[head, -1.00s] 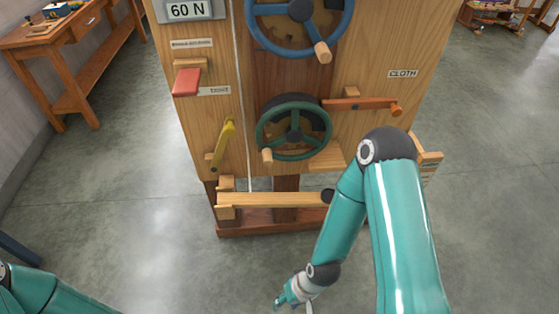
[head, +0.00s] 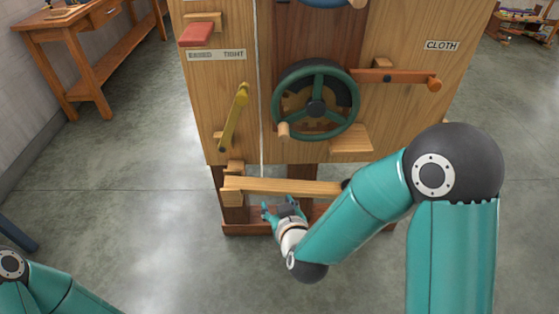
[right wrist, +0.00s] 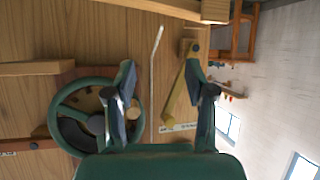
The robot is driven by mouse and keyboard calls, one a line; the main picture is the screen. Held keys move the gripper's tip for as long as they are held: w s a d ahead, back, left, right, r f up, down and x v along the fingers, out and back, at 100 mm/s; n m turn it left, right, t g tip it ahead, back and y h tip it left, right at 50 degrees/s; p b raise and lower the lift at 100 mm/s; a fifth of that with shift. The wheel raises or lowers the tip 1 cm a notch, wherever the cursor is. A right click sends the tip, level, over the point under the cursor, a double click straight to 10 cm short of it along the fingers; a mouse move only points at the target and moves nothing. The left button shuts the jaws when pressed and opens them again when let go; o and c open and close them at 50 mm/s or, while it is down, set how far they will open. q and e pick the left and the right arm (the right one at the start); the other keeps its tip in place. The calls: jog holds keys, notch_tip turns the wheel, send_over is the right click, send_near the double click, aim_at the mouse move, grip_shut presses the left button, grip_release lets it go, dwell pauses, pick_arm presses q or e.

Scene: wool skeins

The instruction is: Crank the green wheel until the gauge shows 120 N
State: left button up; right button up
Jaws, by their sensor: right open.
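The green wheel (head: 316,108) is on the front of the wooden machine, with a pale wooden crank knob (head: 283,131) at its lower left. My right gripper (head: 279,206) is below the wheel and knob, by the low wooden bar, open and empty. In the right wrist view the wheel (right wrist: 57,112) is at the left, partly behind one open finger, and the knob (right wrist: 133,114) shows just beside that finger. I cannot tell the distance to it. The gauge is out of view now. Only part of my left arm shows; its gripper is out of view.
A yellow lever (head: 234,118) is left of the wheel, beside a white cord (head: 259,80). An orange lever (head: 400,78) is to the right, and a red block (head: 196,36) at the upper left. A wooden bar (head: 285,187) crosses low. A workbench (head: 70,20) stands far left.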

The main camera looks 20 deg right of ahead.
aim_at(284, 140)
notch_tip(284, 140, up, 9)
jog(key=d+m+t+h+b, duration=0.1)
jog(key=d+t+h+b, duration=0.1)
jog(key=t+h+b, duration=0.35)
jog(key=shift+g+y, duration=0.35)
jog(key=shift+y, duration=0.1)
jog(key=b+x, duration=0.1)
jog(key=x, duration=1.4)
jog(key=shift+w, duration=0.3)
pick_arm(q)
notch_tip(284, 140, down, 9)
